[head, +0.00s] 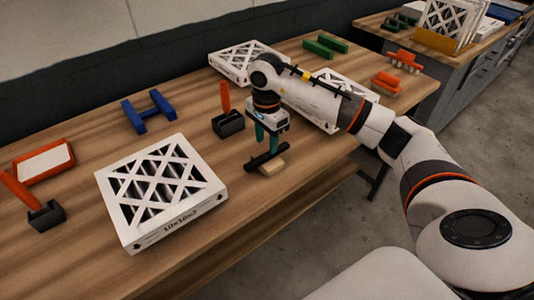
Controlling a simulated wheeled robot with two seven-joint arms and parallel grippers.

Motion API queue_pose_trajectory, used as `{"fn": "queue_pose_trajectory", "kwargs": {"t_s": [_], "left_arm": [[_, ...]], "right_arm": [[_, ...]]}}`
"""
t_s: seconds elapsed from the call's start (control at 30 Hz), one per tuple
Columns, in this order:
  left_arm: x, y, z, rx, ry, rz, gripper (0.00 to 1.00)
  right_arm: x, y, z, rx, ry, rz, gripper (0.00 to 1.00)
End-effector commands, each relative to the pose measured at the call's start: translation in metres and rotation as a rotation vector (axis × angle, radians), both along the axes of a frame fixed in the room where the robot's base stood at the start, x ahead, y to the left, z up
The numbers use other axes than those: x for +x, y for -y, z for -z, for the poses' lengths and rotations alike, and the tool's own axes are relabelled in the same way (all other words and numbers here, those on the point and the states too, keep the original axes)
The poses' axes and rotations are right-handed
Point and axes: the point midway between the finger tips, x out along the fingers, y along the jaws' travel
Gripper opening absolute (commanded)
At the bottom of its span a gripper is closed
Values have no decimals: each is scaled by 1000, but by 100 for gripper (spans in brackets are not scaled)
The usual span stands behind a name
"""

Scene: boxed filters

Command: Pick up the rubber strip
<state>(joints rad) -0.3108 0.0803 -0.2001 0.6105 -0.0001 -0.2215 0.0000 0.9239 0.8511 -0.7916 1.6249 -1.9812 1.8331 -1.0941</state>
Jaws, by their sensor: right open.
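A dark strip (264,156), which looks like the rubber strip, lies on or against a small light wooden block (272,167) near the table's front edge. My right gripper (266,146) points down just above the strip, with its teal fingers open. The fingertips are close to the strip; I cannot tell whether they touch it. The fingers hide part of the strip's back side. My left gripper is not in view.
A boxed filter (192,222) lies at the front left of the wooden table (85,120), with more filters behind my right arm. A black holder with an orange handle (228,122) stands close left of my gripper.

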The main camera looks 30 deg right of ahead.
Motion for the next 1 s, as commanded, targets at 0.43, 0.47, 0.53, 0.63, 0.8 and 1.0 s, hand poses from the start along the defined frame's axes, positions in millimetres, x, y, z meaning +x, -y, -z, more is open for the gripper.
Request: {"fn": "queue_pose_trajectory", "kwargs": {"t_s": [0.43,0.47,0.53,0.63,0.8,1.0], "left_arm": [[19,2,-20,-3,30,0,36],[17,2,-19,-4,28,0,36],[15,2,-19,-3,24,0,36],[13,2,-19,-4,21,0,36],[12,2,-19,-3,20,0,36],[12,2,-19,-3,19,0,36]], "right_arm": [[2,4,45,0,0,0,44],[2,4,45,0,0,0,44],[2,3,45,1,0,0,44],[2,3,45,1,0,0,34],[2,3,45,1,0,0,6],[2,3,45,1,0,0,0]]}}
